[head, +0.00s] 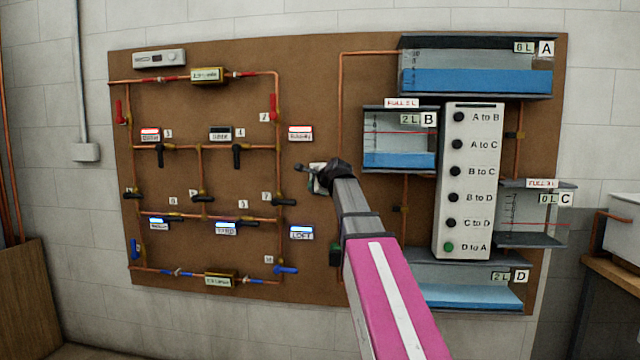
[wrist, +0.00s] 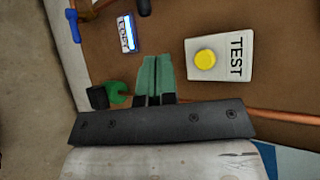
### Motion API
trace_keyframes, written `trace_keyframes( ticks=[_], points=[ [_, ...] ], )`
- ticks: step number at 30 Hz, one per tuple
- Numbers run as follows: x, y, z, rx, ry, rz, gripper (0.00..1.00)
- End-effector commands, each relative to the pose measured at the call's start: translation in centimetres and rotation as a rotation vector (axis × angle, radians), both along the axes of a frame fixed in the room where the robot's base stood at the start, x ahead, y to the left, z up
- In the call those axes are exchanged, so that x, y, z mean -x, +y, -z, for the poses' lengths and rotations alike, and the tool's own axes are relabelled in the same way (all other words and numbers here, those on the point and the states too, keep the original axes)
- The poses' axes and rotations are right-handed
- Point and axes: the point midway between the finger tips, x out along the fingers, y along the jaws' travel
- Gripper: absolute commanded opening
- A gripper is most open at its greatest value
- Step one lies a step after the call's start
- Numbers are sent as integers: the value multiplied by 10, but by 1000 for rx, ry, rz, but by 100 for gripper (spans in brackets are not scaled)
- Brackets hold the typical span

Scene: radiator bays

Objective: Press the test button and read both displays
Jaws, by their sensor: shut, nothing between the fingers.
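In the wrist view, a white plate marked TEST (wrist: 235,60) carries a round yellow button (wrist: 205,59). In the head view the plate (head: 318,186) is mostly hidden behind my gripper (head: 303,169). In the wrist view my gripper (wrist: 156,62) is shut and empty; its green fingertips lie left of and below the button, apart from it in the picture. Two brass-coloured boxes with small displays sit on the pipes, an upper display (head: 207,75) and a lower display (head: 220,280). Their figures are too blurred to read.
A brown board (head: 330,70) carries copper pipes, red, black and blue valve handles and several labels. At right are tanks A (head: 475,82), B (head: 398,160), C (head: 528,240) and D (head: 465,297) around a white button panel (head: 482,110). A green knob (wrist: 118,91) is near my fingers.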

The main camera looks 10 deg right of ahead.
Motion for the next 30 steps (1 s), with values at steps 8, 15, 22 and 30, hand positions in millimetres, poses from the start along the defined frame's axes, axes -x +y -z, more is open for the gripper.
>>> trace_keyframes(
  ticks=[8,15,22,30],
  points=[
    [-5,-2,0,2,1,0,0],
    [-25,-8,0,2,0,0,0],
    [-53,-17,0,2,2,0,0],
    [-80,-25,0,2,0,0,0]
  ],
)
